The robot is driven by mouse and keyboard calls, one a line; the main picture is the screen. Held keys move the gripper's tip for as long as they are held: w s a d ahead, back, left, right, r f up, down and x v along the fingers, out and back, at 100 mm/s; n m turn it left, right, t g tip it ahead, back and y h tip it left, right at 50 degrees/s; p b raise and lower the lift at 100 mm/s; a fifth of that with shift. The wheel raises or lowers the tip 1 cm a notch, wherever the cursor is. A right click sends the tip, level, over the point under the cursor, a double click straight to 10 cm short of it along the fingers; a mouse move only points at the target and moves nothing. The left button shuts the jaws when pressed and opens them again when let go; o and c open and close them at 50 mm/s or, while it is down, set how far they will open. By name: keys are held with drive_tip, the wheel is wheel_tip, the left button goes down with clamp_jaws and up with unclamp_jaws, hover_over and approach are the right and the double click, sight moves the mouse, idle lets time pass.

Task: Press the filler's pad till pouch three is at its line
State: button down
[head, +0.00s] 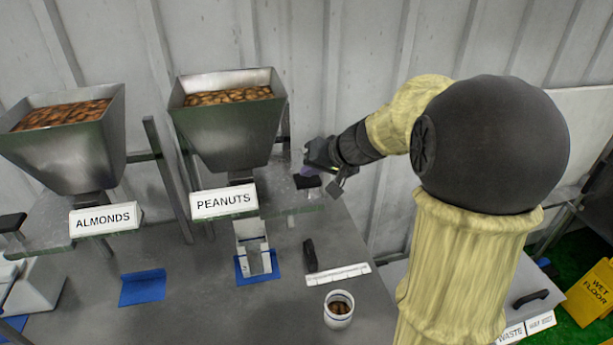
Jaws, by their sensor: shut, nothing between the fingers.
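The peanut filler is a steel hopper (235,125) with brown nuts on top and a PEANUTS sign (224,202) below. Its dark pad (307,182) sits on the clear shelf to the right of the sign. My gripper (311,170) is shut, holds nothing, and is right at the pad; I cannot tell whether it touches it. A pale, upright pouch (254,240) stands under the peanut spout on blue tape. Its fill level and line are too small to read, and no number shows on it.
An ALMONDS hopper (68,135) stands at left, with its own dark pad (12,222). A white cup of nuts (338,309), a black-handled tool (310,255) and a white strip (323,277) lie on the grey table. A yellow wet-floor sign (597,290) stands at right.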

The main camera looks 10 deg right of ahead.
sight(311, 180)
drive_tip(key=shift+f+b, duration=1.15)
drive_tip(key=shift+b, duration=0.2)
idle(1.5)
drive_tip(key=shift+r, duration=0.1)
drive_tip(key=shift+r+p, duration=1.15)
drive_tip(key=shift+r, duration=0.85)
drive_tip(key=shift+r+p, duration=1.6)
drive_tip(key=shift+r, duration=0.9)
drive_tip(key=s+f+n+g+h, duration=0.1)
drive_tip(key=s+f+g+h, duration=0.3)
drive_tip(key=s+f, duration=1.3)
drive_tip(key=s+h, duration=0.1)
drive_tip(key=s, duration=0.2)
drive_tip(key=shift+a+f+n+g, duration=0.3)
drive_tip(key=shift+a+n+g, duration=0.1)
